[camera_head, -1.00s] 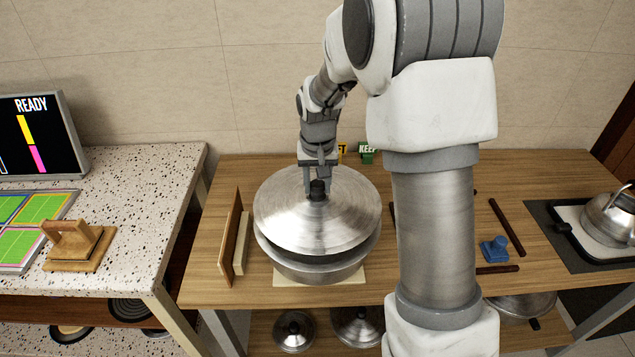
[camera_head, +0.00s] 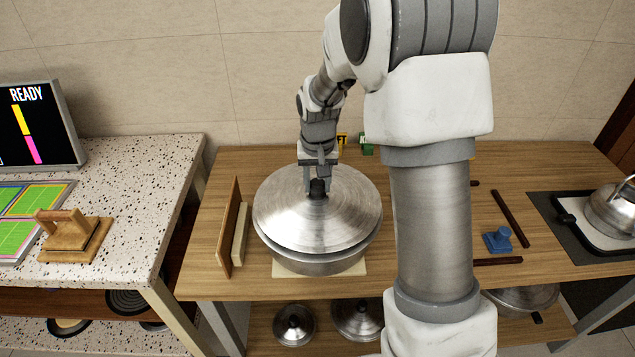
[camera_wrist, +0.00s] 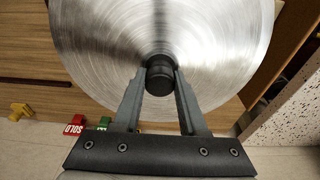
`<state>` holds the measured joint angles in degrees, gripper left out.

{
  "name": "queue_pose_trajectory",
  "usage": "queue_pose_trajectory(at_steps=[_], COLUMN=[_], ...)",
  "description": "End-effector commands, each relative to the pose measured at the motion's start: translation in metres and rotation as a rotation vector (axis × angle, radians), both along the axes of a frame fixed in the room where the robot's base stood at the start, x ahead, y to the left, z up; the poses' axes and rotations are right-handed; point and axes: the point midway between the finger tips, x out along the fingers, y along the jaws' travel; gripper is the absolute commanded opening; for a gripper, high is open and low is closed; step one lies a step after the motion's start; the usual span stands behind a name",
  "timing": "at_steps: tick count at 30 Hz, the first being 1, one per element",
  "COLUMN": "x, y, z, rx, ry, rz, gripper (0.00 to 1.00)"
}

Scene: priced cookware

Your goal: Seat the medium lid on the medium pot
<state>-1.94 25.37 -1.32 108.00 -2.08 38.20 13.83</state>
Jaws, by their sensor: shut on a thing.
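The lid (camera_head: 318,215) is a wide, shiny metal disc with a black knob; it also fills much of the wrist view (camera_wrist: 110,40). My gripper (camera_head: 317,182) is shut on the black knob, and in the wrist view its two fingers (camera_wrist: 160,80) clasp the knob from both sides. The metal pot (camera_head: 320,265) stands under the lid on a pale square board. The lid covers the pot's opening and lies close over its rim, looking nearly level. I cannot tell whether it touches the rim all round.
Upright wooden boards (camera_head: 232,230) stand just left of the pot. Two smaller lids (camera_head: 295,324) (camera_head: 357,318) lie on the lower shelf. A blue object (camera_head: 498,240) and dark bars (camera_head: 510,218) lie at right, near a kettle (camera_head: 612,208). A wooden press-like block (camera_head: 72,238) sits on the speckled counter.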

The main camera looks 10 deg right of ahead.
Motion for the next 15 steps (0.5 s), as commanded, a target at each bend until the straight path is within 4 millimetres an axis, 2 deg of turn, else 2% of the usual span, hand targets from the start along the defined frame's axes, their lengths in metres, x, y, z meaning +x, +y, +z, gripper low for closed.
queue_pose_trajectory(at_steps=[9,15], x=[0.0003,0.0003], y=[0.0,0.0], z=[-0.0003,-0.0085], rx=[0.0,0.0], ry=[-0.001,-0.001], rz=[0.0,0.0], gripper=[0.0,0.0])
